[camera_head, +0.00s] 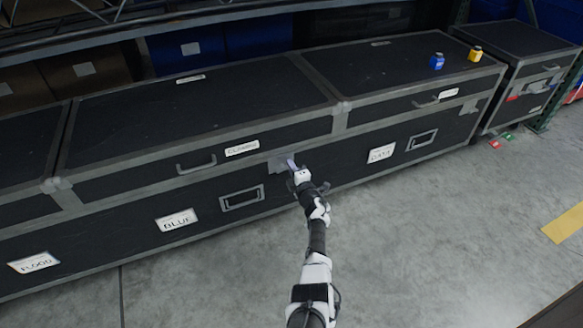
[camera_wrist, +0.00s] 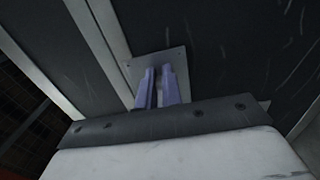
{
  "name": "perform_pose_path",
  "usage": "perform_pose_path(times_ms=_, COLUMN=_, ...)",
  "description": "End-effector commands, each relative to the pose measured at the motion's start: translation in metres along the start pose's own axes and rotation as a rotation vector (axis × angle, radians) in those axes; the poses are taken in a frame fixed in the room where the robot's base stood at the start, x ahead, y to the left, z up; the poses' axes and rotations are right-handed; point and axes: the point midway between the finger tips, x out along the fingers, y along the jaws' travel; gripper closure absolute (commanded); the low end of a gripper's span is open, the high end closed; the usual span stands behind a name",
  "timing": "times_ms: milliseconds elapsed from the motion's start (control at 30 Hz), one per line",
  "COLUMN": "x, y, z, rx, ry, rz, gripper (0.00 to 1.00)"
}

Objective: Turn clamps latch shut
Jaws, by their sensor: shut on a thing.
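The case with the "CLAMPS" label (camera_head: 242,148) is a long black trunk with grey edging, and its lid is down. A grey latch plate (camera_head: 277,165) sits at the lid seam, right of that label. My gripper (camera_head: 291,164) reaches this plate from the front. In the wrist view the plate (camera_wrist: 173,57) is just beyond the fingertips, and my gripper's bluish fingers (camera_wrist: 158,84) are close together in front of it. They are shut on the clamps latch, whose turning part is mostly hidden between and behind them.
A recessed handle (camera_head: 242,199) is below the label.

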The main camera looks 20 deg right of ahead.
Motion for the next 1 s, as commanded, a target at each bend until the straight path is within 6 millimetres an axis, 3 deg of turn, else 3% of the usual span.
perform_pose_path(times_ms=33, x=0.001, y=0.003, z=0.0, rx=-0.001, ry=0.0, rz=0.003, gripper=0.91)
perform_pose_path(times_ms=200, x=0.001, y=0.002, z=0.0, rx=-0.001, ry=0.0, rz=0.002, gripper=0.71)
perform_pose_path(times_ms=567, x=-0.004, y=0.002, z=0.0, rx=0.0, ry=-0.001, rz=0.0, gripper=0.71)
perform_pose_path(times_ms=767, x=-0.027, y=0.006, z=0.001, rx=0.001, ry=-0.003, rz=-0.002, gripper=0.71)
perform_pose_path(times_ms=1000, x=-0.073, y=0.007, z=0.001, rx=0.002, ry=-0.003, rz=-0.001, gripper=0.71)
